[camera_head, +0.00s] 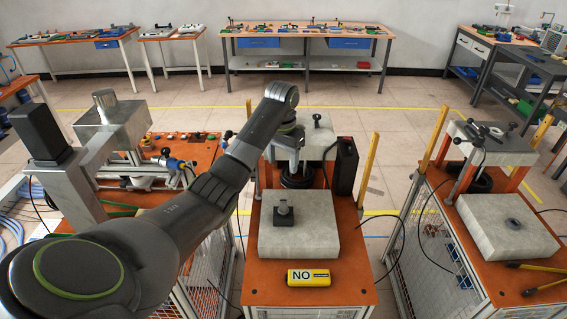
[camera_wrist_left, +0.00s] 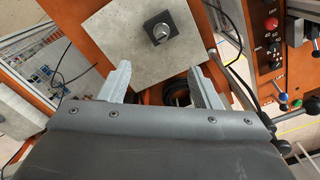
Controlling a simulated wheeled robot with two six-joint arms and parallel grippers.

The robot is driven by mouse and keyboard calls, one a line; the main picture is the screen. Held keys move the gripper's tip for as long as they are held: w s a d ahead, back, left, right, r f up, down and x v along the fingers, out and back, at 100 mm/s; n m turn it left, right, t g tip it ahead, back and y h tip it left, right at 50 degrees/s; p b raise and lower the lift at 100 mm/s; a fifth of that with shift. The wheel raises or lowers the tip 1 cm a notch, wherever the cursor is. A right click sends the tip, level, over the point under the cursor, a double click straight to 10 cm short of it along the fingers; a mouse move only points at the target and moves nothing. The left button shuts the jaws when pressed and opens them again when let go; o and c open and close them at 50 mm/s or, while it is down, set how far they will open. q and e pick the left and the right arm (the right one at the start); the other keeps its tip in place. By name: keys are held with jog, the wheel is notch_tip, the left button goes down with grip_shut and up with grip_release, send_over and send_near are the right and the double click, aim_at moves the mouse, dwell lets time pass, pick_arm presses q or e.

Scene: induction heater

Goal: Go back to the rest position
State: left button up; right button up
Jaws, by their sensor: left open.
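My left arm reaches in from the lower left of the head view, with its wrist above the middle station and its gripper (camera_head: 290,152) pointing down behind the grey block (camera_head: 305,235). The wrist view shows the two light fingers of the left gripper (camera_wrist_left: 158,70) spread wide apart with nothing between them. The grey block (camera_wrist_left: 135,50) lies beyond the fingers. A small dark square piece with a metal stud (camera_head: 283,212) stands on the block, apart from the fingers; it also shows in the wrist view (camera_wrist_left: 161,28). My right gripper is in neither view.
A yellow "NO" device (camera_head: 308,277) lies at the front of the orange tabletop (camera_head: 349,293). A black box (camera_head: 343,167) and yellow posts flank the middle station. A similar station (camera_head: 507,226) stands right. A control panel (camera_wrist_left: 270,45) shows at the wrist view's right.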

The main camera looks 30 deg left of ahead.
pick_arm(q)
jog(key=s+d+f+t, duration=0.1)
jog(key=s+d+f, duration=0.1)
jog(key=s+f, duration=0.7)
jog(key=s+d+f, duration=0.2)
jog(key=s+f, duration=0.7)
jog(key=s+d+r+n+t+y, duration=0.1)
jog(key=s+r, duration=0.1)
jog(key=s, duration=0.9)
jog(key=s+d+r+t+y, duration=0.1)
jog(key=s+r+t, duration=0.1)
jog(key=s, duration=0.8)
notch_tip(320, 180, down, 34)
jog(key=a+f+g+b, duration=0.1)
jog(key=g+b, duration=0.1)
jog(key=b, duration=0.6)
jog(key=s+f+b, duration=0.3)
jog(key=s+f, duration=0.4)
jog(key=f, duration=0.3)
jog(key=s+f+g+h+b, duration=0.1)
jog(key=s+f+b, duration=0.2)
jog(key=s+f, duration=0.5)
notch_tip(320, 180, down, 2)
jog(key=shift+s+d+f, duration=0.2)
jog(key=shift+d, duration=0.25)
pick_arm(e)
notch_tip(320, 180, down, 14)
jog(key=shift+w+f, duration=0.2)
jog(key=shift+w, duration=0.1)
